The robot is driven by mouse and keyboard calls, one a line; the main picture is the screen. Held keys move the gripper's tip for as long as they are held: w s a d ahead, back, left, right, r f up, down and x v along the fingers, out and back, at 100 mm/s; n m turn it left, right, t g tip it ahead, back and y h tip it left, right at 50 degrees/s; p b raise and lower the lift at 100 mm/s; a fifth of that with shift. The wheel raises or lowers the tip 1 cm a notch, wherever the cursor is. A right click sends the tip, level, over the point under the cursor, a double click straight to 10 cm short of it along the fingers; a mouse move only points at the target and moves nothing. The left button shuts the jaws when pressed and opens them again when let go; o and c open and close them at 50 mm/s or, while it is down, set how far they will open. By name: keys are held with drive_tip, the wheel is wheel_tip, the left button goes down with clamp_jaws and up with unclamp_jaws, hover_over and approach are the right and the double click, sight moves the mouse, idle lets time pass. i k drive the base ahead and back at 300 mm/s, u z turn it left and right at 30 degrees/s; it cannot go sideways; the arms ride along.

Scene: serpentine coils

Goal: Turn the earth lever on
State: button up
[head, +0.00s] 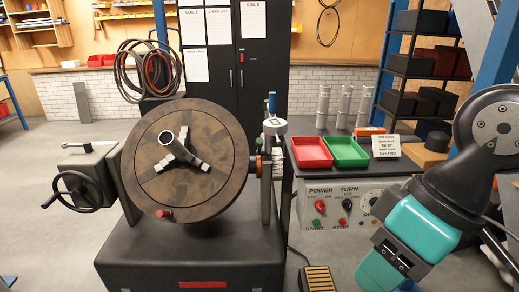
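No lever in the head view carries a readable "earth" label, so I cannot tell which part is the earth lever. A control panel (350,208) at the right of the machine has knobs marked POWER and TURN, with a red knob (320,206) and a black knob (347,205). A blue-topped upright handle (272,104) stands behind the right side of the round faceplate (184,168). My arm comes in at the right with black and teal parts. My gripper's fingers do not show.
A black handwheel (76,192) is at the left of the machine. A red tray (311,152) and a green tray (346,151) lie on the bench beside a small sign (386,146). A yellow-striped foot pedal (318,278) is on the floor. The floor at left is mostly clear.

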sight(260, 142)
drive_tip(key=z, duration=0.05)
drive_tip(key=k, duration=1.05)
drive_tip(key=u, duration=0.85)
drive_tip(key=i, duration=1.35)
drive_tip(key=z, duration=1)
drive_tip(key=i, duration=0.25)
drive_tip(key=z, duration=0.35)
